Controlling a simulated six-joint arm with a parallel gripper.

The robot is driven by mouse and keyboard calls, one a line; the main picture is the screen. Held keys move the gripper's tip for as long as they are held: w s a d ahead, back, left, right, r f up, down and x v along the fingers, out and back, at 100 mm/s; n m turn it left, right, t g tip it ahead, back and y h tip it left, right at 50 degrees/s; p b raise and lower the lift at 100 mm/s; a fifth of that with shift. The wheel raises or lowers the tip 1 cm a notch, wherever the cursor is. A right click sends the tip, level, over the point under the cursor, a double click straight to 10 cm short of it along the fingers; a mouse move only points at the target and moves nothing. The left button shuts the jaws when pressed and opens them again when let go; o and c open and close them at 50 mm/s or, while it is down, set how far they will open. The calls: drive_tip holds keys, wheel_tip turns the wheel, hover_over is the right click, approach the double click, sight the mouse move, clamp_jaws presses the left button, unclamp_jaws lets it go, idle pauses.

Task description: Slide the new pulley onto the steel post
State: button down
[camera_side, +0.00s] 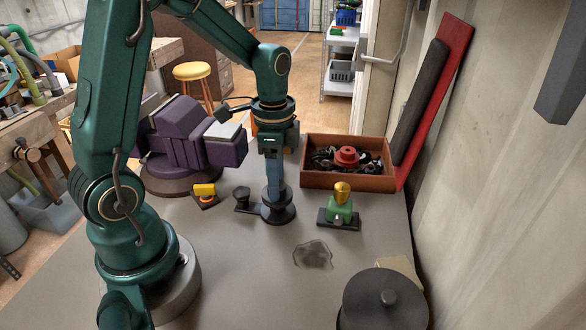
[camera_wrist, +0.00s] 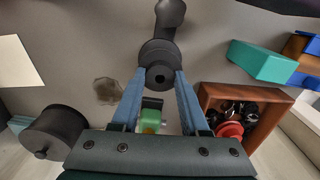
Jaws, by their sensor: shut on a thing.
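My gripper (camera_side: 279,198) points down with its blue fingers shut on a dark, spool-shaped pulley (camera_side: 278,212). In the wrist view the pulley (camera_wrist: 158,56) sits between the fingertips (camera_wrist: 159,75), with a dark round hole in its middle. It is low over the table and looks upright. A dark bar with a round knob (camera_side: 242,195) lies just left of it and seems to run towards it; the knob end also shows in the wrist view (camera_wrist: 170,12). I cannot make out the steel post; the pulley may hide it. I cannot tell whether the pulley touches anything below.
A green block with a gold top (camera_side: 340,208) stands right of the pulley. A wooden crate (camera_side: 350,181) with a red pulley (camera_side: 346,156) and dark parts is behind. A yellow-topped switch (camera_side: 205,190) is at left, a large dark drum (camera_side: 383,305) in front, beyond a dark stain (camera_side: 313,254).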

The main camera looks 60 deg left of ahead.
drive_tip(key=shift+f, duration=0.45)
idle(0.3)
drive_tip(key=shift+c, duration=1.7)
unclamp_jaws()
wheel_tip(320, 180, up, 7)
drive_tip(key=shift+d+r, duration=0.1)
drive_tip(key=s+d+r+n+t, duration=0.3)
drive_tip(key=s+d+n+t, duration=0.2)
drive_tip(key=s+d+n, duration=0.2)
drive_tip(key=shift+s+r+n+t, duration=0.35)
drive_tip(key=shift+s+n, duration=0.25)
drive_tip(key=shift+s, duration=0.55)
